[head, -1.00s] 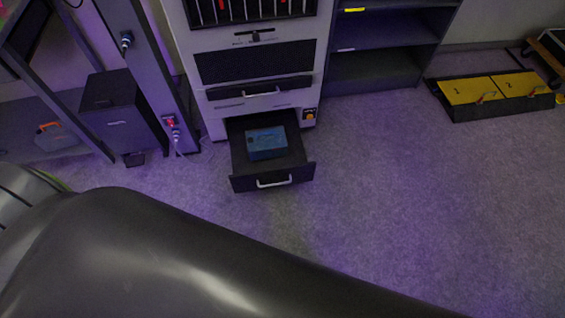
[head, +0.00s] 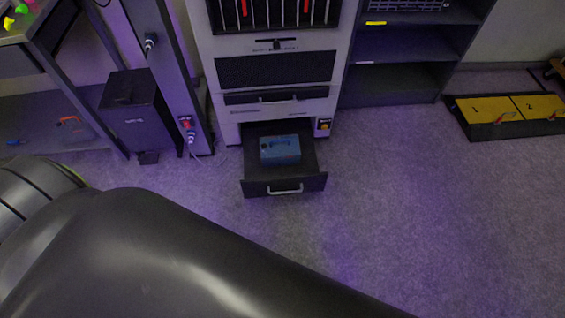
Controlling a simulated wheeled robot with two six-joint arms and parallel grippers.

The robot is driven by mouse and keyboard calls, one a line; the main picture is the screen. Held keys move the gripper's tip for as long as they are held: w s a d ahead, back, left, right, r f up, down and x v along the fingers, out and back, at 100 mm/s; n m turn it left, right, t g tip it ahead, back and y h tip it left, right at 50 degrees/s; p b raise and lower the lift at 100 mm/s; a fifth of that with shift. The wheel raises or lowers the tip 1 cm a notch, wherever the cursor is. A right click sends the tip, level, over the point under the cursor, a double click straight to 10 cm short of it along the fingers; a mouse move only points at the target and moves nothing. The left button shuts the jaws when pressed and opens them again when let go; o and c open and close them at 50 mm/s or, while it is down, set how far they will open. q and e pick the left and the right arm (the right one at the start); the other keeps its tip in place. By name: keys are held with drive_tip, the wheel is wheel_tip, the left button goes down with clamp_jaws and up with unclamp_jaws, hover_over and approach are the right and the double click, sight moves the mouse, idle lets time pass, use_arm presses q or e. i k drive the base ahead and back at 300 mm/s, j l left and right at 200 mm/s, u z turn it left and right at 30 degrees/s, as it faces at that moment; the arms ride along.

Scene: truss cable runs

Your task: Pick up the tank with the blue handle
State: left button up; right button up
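A small blue piece (head: 14,142) shows at the far left on the low shelf under the bench. It may be a blue handle; any tank body under it is too dark to make out. An orange handle (head: 68,121) on a greyish tank-like shape stands to its right on the same shelf. A blue box (head: 280,150) lies in the open drawer (head: 284,185) of the white cabinet and is a separate thing. Neither of my grippers is in view; only a large dark arm link of mine crosses the bottom left.
A black box (head: 137,112) and a grey post (head: 166,75) with a red plug stand right of the shelf. The open drawer juts out from the white cabinet (head: 228,60). Yellow numbered panels (head: 500,110) lie at right. The carpet in the middle is clear.

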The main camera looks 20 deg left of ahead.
sight(284, 150)
drive_tip(key=u, duration=0.5)
drive_tip(key=i+l+u, duration=0.75)
drive_tip(key=l+u, duration=0.2)
drive_tip(key=i+l+u, duration=0.15)
drive_tip(key=l+u, duration=0.15)
drive_tip(key=l, duration=0.15)
drive_tip(key=i+l, duration=0.1)
drive_tip(key=l, duration=0.2)
drive_tip(key=i+l, duration=0.1)
drive_tip(key=l, duration=0.2)
drive_tip(key=i+l, duration=0.1)
drive_tip(key=l, duration=0.2)
